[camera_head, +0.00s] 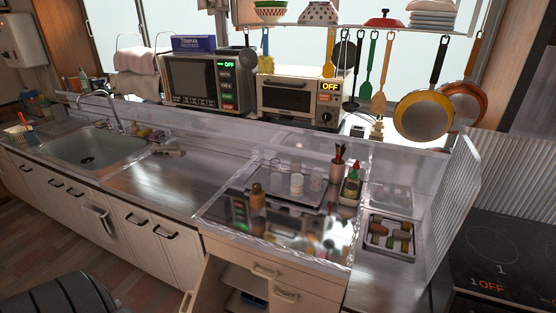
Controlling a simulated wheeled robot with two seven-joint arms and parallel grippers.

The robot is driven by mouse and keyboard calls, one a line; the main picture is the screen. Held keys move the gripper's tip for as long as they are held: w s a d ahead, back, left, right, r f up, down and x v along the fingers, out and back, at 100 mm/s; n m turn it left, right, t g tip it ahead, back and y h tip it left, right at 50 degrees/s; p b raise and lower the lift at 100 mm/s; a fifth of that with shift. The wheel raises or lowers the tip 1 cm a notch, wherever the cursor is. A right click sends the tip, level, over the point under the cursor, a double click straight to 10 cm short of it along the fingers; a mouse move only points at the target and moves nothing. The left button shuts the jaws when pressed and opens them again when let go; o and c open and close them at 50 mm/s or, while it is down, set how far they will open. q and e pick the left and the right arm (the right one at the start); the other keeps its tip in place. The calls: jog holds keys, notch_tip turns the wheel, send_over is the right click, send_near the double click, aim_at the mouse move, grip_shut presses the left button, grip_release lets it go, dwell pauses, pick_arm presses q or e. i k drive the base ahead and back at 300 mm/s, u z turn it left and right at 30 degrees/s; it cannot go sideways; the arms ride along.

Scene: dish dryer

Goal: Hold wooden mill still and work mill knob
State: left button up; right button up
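The wooden mill (258,197) stands upright on the counter, near the front left of a dark tray. It is small in view, with a brown wooden body and a darker rounded knob at its top. Nothing is touching it. Neither of my grippers is in view, so nothing shows of their opening or of what they hold.
Behind the mill are a dark tray (308,204) with clear jars, a utensil cup (337,172) and a green bottle (351,188). A spice tray (376,249) lies right. The metal counter (165,182) left is largely clear. Pans (424,115) hang above; a lower cabinet stands open.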

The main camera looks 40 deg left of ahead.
aim_at(256, 186)
jog(key=z, duration=2.5)
jog(key=k, duration=2.85)
jog(key=u, duration=2.15)
